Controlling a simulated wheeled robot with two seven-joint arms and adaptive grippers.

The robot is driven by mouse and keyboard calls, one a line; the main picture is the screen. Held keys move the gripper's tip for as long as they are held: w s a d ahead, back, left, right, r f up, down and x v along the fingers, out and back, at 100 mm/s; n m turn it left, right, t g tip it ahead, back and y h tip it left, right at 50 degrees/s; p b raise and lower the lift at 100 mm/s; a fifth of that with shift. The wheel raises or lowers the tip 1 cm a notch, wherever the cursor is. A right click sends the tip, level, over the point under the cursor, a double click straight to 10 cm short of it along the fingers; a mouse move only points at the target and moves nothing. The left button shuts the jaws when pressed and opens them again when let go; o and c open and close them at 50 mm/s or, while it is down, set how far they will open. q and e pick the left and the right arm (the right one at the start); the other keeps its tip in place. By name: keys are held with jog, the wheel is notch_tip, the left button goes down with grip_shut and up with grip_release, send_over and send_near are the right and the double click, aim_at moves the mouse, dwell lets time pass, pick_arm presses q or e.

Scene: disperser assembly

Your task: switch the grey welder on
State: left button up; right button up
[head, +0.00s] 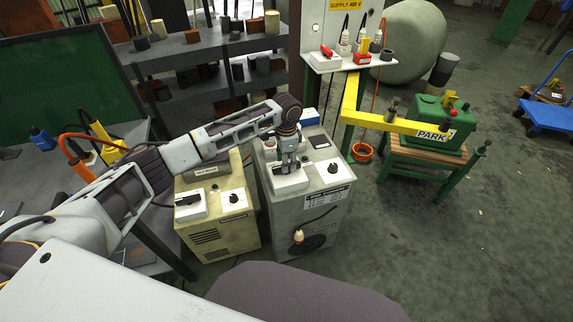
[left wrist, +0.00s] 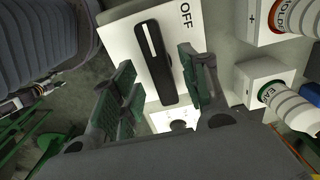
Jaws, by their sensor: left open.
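The grey welder (head: 296,222) stands on the floor at the middle of the head view. A white switch plate (head: 287,183) is on its top. In the left wrist view, the plate (left wrist: 118,38) bears the word OFF and a black lever (left wrist: 158,72) with a white stripe at its upper end. OFF is printed to the right of that striped end. My left gripper (head: 289,166) is above the plate, pointing down. In the left wrist view it (left wrist: 156,66) is open, with a finger on each side of the lever. I cannot tell whether either touches. My right gripper is out of view.
A beige welder (head: 222,225) stands close to the left. A black knob (head: 332,168) is on the grey welder's right side. Sockets marked HOLDER (left wrist: 289,18) and EARTH (left wrist: 272,92) sit near the fingers. A supply panel (head: 338,63) is behind; open floor lies right.

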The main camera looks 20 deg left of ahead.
pick_arm(q)
jog(key=shift+f, duration=1.05)
grip_shut()
